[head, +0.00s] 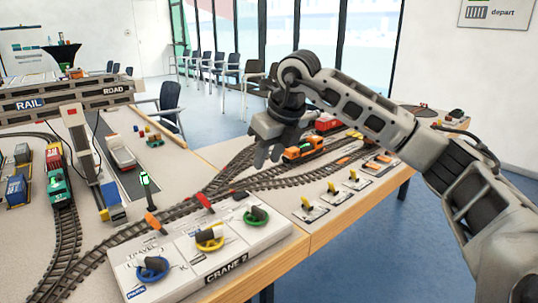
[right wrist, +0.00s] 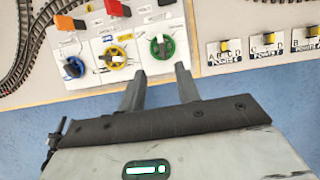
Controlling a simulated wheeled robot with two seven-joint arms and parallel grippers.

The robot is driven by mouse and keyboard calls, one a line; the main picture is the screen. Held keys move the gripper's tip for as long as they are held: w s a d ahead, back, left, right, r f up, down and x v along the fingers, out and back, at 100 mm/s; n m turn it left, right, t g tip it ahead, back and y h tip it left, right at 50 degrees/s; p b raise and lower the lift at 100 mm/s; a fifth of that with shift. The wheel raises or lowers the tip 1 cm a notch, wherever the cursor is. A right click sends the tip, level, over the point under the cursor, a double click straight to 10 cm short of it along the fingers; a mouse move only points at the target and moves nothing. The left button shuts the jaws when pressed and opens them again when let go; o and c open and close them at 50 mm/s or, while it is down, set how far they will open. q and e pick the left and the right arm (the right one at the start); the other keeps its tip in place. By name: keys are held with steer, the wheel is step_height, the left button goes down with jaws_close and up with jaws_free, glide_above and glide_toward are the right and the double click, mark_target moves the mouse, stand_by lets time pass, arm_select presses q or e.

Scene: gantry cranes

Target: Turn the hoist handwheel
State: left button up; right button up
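The crane control panel (head: 205,262), marked CRANE 2, carries three handwheels with dark grips: blue (head: 152,270), yellow (head: 210,240) and green (head: 257,217). I cannot read which one is labelled hoist. In the right wrist view the green wheel (right wrist: 162,47) lies just beyond and between the fingertips, with the yellow wheel (right wrist: 115,58) and blue wheel (right wrist: 73,68) to its left. My right gripper (head: 269,160) is above the table behind the panel in the head view, apart from the wheels. It is open and empty in the right wrist view (right wrist: 159,70). My left gripper is out of view.
Chairs line the windows behind.

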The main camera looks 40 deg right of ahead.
steer(key=s+p, duration=0.1)
steer(key=p, duration=0.1)
glide_toward(255, 206)
steer(key=x, duration=0.8)
steer(key=shift+w+f, duration=0.15)
steer(key=shift+f, duration=0.1)
jaws_close()
